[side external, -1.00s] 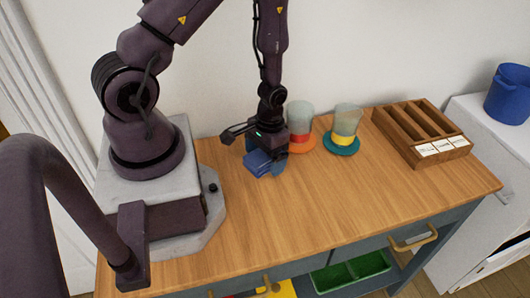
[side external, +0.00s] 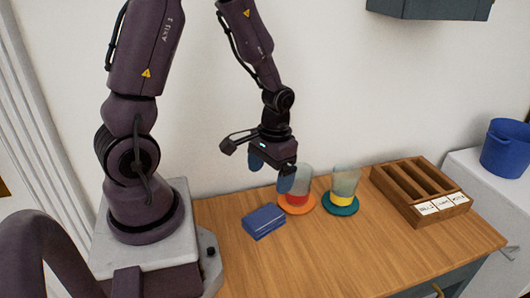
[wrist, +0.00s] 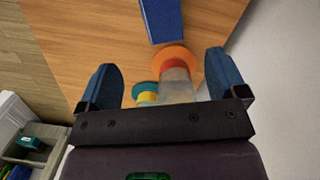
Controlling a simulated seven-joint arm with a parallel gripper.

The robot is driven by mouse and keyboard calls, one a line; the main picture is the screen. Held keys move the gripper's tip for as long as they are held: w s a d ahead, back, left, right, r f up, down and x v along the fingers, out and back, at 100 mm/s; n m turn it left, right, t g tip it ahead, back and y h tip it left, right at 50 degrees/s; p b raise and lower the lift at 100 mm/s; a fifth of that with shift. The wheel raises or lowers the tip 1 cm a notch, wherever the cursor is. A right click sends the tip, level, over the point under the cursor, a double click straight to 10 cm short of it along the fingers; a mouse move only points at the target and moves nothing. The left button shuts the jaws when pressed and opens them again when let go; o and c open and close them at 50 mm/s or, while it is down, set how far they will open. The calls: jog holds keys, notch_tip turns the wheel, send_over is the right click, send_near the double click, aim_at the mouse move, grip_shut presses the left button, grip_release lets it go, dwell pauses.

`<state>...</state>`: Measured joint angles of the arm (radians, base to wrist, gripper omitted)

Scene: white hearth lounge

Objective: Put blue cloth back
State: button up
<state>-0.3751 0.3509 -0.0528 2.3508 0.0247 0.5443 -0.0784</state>
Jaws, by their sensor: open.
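The blue cloth (side external: 264,221) is a folded blue block lying flat on the wooden tabletop, left of the two cups. It also shows at the top of the wrist view (wrist: 162,20). My gripper (side external: 272,180) is open and empty, raised above the table behind the cloth and apart from it. In the wrist view its two blue fingers (wrist: 163,82) stand wide apart with nothing held between them.
A cup with a red band stands on an orange coaster (side external: 297,209). A cup with a yellow band stands on a teal coaster (side external: 341,209). A wooden compartment box (side external: 415,190) with white labels sits at the right. A blue bucket (side external: 505,148) stands beyond it. The front tabletop is clear.

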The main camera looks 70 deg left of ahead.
jog(key=s+d+r+m+t, duration=0.2)
jog(key=d+r+t, duration=0.1)
jog(key=r, duration=0.8)
jog(key=s+d+r+m+t, duration=0.2)
jog(key=d+r, duration=0.3)
jog(key=r, duration=0.5)
jog(key=shift+s+d+r+t, duration=0.2)
jog(key=shift+s+r+t, duration=0.2)
jog(key=shift+s+t, duration=0.4)
jog(key=shift+w, duration=0.1)
